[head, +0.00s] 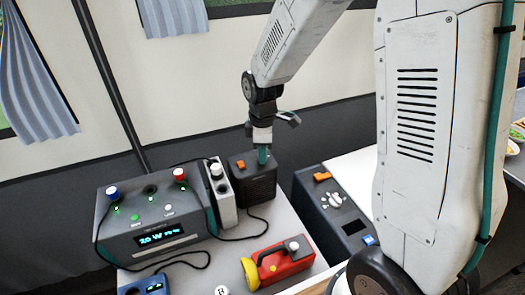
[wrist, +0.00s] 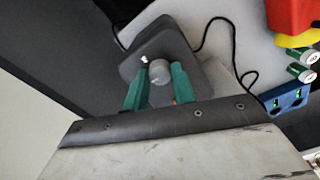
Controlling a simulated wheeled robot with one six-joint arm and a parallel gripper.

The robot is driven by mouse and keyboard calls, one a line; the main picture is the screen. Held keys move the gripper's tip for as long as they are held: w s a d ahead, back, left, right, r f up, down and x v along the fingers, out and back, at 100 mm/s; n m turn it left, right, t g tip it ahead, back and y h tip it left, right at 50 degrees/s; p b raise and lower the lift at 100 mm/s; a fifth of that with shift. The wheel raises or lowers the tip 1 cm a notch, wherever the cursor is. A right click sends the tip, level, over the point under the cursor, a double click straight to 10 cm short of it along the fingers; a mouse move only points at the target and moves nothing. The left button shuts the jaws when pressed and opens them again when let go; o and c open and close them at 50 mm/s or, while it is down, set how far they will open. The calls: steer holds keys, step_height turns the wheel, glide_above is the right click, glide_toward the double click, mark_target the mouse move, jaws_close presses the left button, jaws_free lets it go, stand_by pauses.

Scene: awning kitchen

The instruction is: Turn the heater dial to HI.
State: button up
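A dark box (head: 257,188) with an orange switch (head: 240,165) on top stands at the back of the light table; it looks like the heater. My gripper (head: 262,157) points down over its top. In the wrist view, the same box (wrist: 187,40) carries a round grey dial (wrist: 160,72). The green fingertips of my gripper (wrist: 160,78) are apart, one on each side of the dial. I cannot tell whether they touch it. The dial's setting and any HI mark are not readable. In the head view, my gripper hides the dial.
A power supply (head: 155,225) with a lit display stands left, beside a narrow grey unit (head: 222,195). A red and yellow lantern (head: 280,262) lies in front of the box. Another dark box (head: 335,210) stands right. A black cable (head: 245,232) runs across the table.

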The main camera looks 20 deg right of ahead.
steer(key=c, duration=0.4)
steer(key=shift+m, duration=0.4)
steer(key=m, duration=0.4)
steer(key=shift+m, duration=0.4)
steer(key=m, duration=0.4)
steer(key=shift+m, duration=2.1)
steer(key=o, duration=1)
